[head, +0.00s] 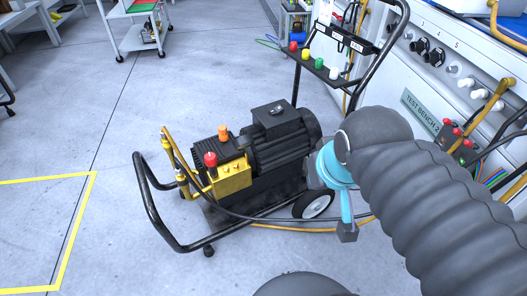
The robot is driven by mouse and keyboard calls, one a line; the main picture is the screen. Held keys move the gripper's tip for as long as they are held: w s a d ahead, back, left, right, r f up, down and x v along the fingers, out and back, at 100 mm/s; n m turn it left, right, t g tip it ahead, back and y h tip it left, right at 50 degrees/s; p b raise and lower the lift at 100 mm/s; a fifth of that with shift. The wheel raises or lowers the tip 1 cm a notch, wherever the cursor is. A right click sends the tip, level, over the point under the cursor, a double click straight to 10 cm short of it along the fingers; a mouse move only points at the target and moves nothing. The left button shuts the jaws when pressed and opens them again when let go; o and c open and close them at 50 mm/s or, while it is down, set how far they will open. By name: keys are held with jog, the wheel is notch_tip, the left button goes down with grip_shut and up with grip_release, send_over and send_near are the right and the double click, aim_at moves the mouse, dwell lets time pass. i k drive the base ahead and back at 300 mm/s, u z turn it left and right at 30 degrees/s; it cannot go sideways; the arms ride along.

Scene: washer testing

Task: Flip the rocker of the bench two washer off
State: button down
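The washer (280,140) stands on the floor beside the bench labelled TEST BENCH 2 (421,111). It has a black finned motor, a yellow pump block (231,178) with a red knob and an orange cap, and a black tube frame on wheels. A dark box (275,110) sits on top of the motor with a small detail on it. I cannot make out the rocker or its position. My grey sleeved arm reaches in from the right, and my gripper (314,172) is at its end, close to the washer's right side. Its fingers are mostly hidden by my wrist.
A handle panel (318,66) with red, yellow, green and white nozzles rises behind the motor. Hoses lie on the floor under and right of the washer. A cart (138,37) stands at the back left. The floor left of the washer is clear, with yellow tape (80,215).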

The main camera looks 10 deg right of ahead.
aim_at(278, 110)
jog(key=k, duration=0.6)
jog(key=u, duration=0.4)
jog(key=i, duration=1.3)
jog(key=z, duration=0.8)
